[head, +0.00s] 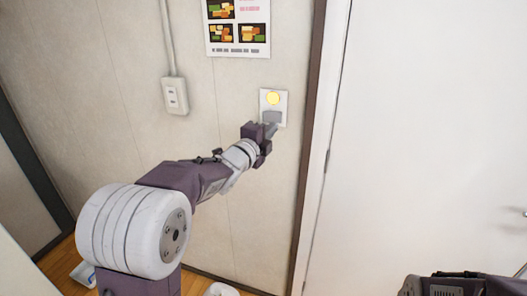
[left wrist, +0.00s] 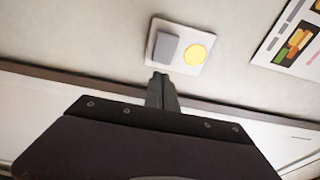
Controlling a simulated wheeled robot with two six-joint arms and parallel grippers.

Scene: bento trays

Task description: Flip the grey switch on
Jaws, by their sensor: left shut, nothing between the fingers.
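The grey switch (head: 272,117) sits on a white wall plate, below a lit yellow round lamp (head: 273,98). The left wrist view shows the grey switch (left wrist: 166,48) beside the yellow lamp (left wrist: 195,55) on the same plate. My left gripper (head: 269,132) is shut and empty, with its tips just below the switch in the head view. In the left wrist view the shut fingers (left wrist: 161,80) point at the plate's lower edge near the switch. I cannot tell whether they touch it. My right gripper is not in view.
A white outlet box (head: 174,96) with a cable is on the wall to the left. A poster (head: 238,28) hangs above the switch plate. A brown door frame (head: 311,130) and a white door (head: 430,130) stand close on the right.

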